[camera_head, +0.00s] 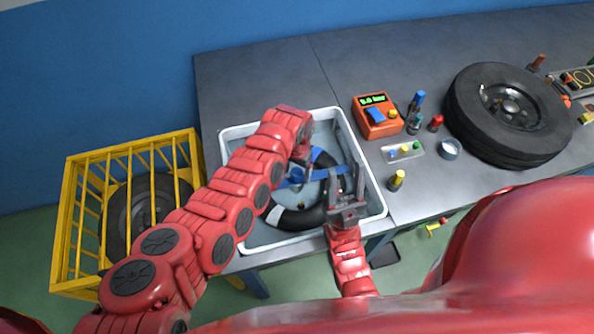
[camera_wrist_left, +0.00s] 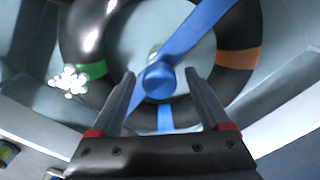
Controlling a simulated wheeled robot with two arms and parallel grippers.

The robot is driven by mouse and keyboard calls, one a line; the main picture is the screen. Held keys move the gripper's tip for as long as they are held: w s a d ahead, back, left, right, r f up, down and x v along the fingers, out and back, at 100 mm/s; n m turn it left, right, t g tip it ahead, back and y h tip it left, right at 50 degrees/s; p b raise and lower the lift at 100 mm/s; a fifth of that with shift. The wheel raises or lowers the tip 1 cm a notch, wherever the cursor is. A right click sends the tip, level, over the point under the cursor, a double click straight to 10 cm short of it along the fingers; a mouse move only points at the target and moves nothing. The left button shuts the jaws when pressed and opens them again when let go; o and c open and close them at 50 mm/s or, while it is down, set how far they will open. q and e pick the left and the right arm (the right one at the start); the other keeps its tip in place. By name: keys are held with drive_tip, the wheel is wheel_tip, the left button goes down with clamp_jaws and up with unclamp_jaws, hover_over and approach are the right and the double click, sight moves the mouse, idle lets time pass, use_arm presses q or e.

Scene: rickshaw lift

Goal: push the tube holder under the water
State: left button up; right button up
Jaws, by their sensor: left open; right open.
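The blue tube holder (camera_head: 324,172) lies as a bar across the black inner tube (camera_head: 295,219) in the water basin (camera_head: 229,141). My left gripper (camera_head: 301,166) is over the holder from above. In the left wrist view its open fingers (camera_wrist_left: 160,76) stand either side of the holder's round blue knob (camera_wrist_left: 159,82); I cannot tell whether they touch it. The tube (camera_wrist_left: 82,35) there carries green, orange and blue bands, with white bubbles (camera_wrist_left: 69,80) beside the green one. My right gripper (camera_head: 346,180) is open and empty over the basin's right side, hiding part of the tube.
A yellow cage (camera_head: 70,230) with a tyre stands left of the bench. On the bench (camera_head: 270,75), right of the basin, are an orange gauge box (camera_head: 377,116), small bottles, a patch tray (camera_head: 402,151) and a wheel (camera_head: 508,112). The bench behind the basin is clear.

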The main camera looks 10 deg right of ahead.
use_arm(q)
drive_tip(key=shift+r, duration=0.1)
drive_tip(key=shift+d+r, duration=0.1)
drive_tip(key=shift+r, duration=0.3)
wheel_tip(320, 180, up, 16)
drive_tip(key=b, duration=0.2)
drive_tip(key=shift+r, duration=0.2)
idle(0.4)
